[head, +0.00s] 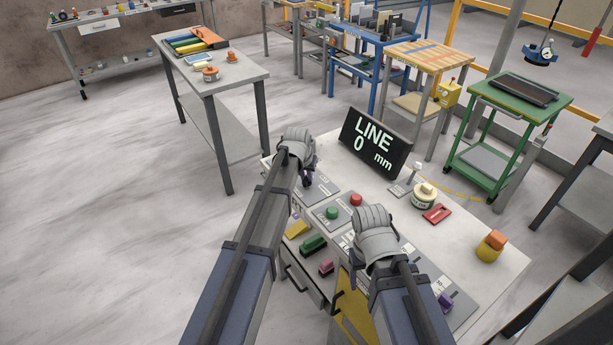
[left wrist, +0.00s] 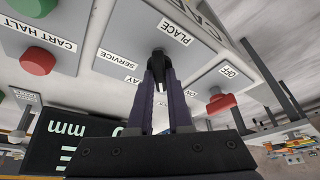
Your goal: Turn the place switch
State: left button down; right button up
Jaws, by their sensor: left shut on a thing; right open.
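The place switch (left wrist: 161,54) is a black knob on a grey plate with labels PLACE and SERVICE and a third, partly hidden label. In the left wrist view my left gripper (left wrist: 161,76) has its two fingers closed on the knob from both sides. In the head view the left gripper (head: 307,176) is at the far left end of the console, and its arm and wrist hide the knob. My right gripper (head: 374,240) is above the front of the console; its fingers are hidden under the wrist.
The display (head: 374,144) reads LINE 0 mm. A green button (head: 332,213) and a red button (head: 356,200) sit between the two grippers. A yellow-and-white round object (head: 424,196), a red tag (head: 437,214) and an orange-topped jar (head: 490,246) stand to the right.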

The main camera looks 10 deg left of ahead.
pick_arm(q)
jog(key=m, duration=0.2)
jog(key=m+h, duration=0.1)
jog(key=m, duration=0.1)
jog(key=shift+w+a+g+h, duration=0.1)
jog(key=shift+a+g+h, duration=0.1)
jog(key=shift+g+h, duration=0.1)
jog(key=m, duration=0.2)
jog(key=m+g+h, duration=0.1)
jog(key=m, duration=0.2)
jog(key=shift+w+h, duration=0.1)
jog(key=shift+h, duration=0.2)
jog(key=m, duration=0.2)
jog(key=m+g, duration=0.1)
jog(key=m, duration=0.1)
jog(key=shift+w+a+g+h, duration=0.1)
jog(key=shift+w+g+h, duration=0.05)
jog(key=shift+g+h, duration=0.2)
jog(key=shift+m+g, duration=0.55)
jog(key=shift+m, duration=1.55)
jog(key=c, duration=0.8)
grip_release()
jog(key=shift+c, duration=0.2)
